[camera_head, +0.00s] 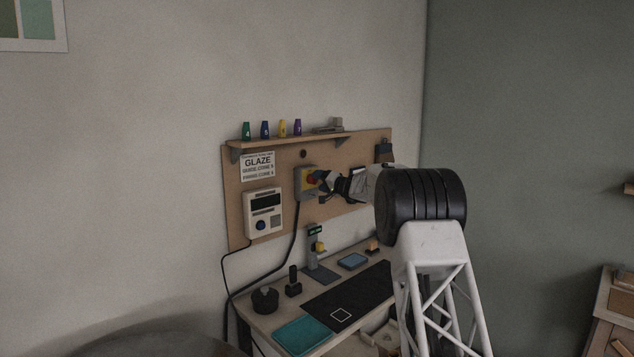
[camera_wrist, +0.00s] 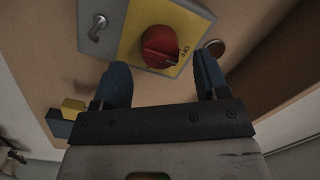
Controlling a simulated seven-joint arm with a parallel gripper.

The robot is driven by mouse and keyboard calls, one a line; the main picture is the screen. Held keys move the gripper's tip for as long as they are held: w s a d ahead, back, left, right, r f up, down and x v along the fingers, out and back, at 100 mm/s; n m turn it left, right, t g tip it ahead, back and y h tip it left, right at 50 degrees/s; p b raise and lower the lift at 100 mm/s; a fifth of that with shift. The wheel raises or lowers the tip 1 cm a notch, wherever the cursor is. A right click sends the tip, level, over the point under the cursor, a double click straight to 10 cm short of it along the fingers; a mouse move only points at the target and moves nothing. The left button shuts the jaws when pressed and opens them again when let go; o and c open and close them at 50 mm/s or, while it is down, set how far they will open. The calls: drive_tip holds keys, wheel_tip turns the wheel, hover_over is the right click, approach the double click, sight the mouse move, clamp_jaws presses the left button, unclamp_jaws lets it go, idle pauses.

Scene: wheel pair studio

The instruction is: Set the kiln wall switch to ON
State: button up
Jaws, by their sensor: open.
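The kiln wall switch (camera_head: 306,182) is a grey box with a yellow plate and a red rotary knob, fixed on the wooden wall board. In the wrist view the red knob (camera_wrist: 160,46) sits on the yellow plate (camera_wrist: 186,30), with OFF lettering by its right side and its pointer toward that side. A small metal lever or latch (camera_wrist: 98,28) is on the box's grey part. My gripper (camera_head: 322,184) is in front of the switch. In the wrist view its two blue fingertips (camera_wrist: 161,78) are open, one on each side below the knob, with nothing between them.
A control unit (camera_head: 263,213) with a dark display hangs left of the switch, under a GLAZE sign (camera_head: 257,166). A shelf (camera_head: 290,143) above holds small coloured bottles. The desk below carries a black mat (camera_head: 348,297), a teal mat (camera_head: 302,335) and a small stand (camera_head: 318,262).

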drive_tip(key=shift+x, duration=1.05)
drive_tip(key=shift+c, duration=0.5)
drive_tip(key=c, duration=0.8)
drive_tip(key=shift+c, duration=0.2)
